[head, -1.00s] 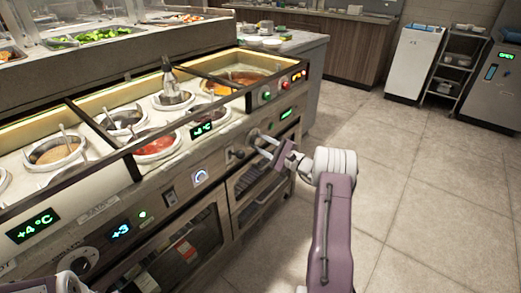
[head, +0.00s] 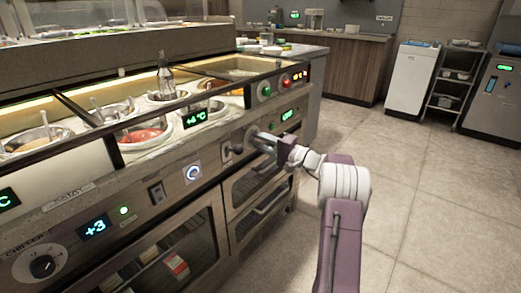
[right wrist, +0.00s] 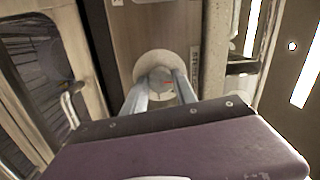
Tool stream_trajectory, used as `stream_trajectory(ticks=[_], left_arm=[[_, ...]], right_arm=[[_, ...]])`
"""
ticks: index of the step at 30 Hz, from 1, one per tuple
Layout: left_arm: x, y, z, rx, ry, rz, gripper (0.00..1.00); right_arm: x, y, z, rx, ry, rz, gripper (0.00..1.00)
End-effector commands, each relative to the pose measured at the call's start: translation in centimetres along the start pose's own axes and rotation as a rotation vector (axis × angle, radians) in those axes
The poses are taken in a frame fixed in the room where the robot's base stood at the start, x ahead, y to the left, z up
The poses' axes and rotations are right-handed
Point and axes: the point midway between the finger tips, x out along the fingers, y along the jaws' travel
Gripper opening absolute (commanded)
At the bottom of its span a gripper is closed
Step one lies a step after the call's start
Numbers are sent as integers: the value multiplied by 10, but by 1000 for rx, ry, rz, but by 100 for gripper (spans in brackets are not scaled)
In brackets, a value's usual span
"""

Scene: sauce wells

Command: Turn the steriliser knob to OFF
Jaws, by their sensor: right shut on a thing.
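The steriliser knob (right wrist: 163,82) is a pale round knob with a small red mark, on a pale round plate on the steel counter front. It shows between my right gripper's two fingers (right wrist: 160,92) in the right wrist view. In the head view my right gripper (head: 262,140) reaches the panel from the right and is shut on the knob, its fingers hiding most of it. A green display (head: 290,114) sits above and right of the knob; its letters are too small to read surely. My left gripper is not in view.
A dark handle-like knob (head: 237,148) sits just left of my right gripper. Green (head: 264,90) and red (head: 286,81) buttons are above. A chiller dial (head: 43,266) is at lower left. Sauce wells (head: 145,133) line the counter top. The floor on the right is clear.

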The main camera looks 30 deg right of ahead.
Motion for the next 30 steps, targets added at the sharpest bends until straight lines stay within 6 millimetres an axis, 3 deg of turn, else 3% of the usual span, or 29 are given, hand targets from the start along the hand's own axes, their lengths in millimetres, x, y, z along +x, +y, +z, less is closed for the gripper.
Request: stream_trajectory(ticks=[6, 21, 22, 24, 30], left_arm=[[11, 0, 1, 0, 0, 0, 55], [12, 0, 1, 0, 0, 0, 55], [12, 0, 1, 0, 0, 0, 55], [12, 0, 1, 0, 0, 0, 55], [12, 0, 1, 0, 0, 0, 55]], right_arm=[[0, 2, 0, -51, -4, 5, 0], [0, 1, 0, -66, -5, 6, 0], [0, 1, 0, -66, -5, 6, 39], [0, 1, 0, -66, -5, 5, 55], [0, 0, 0, -65, -4, 5, 55]])
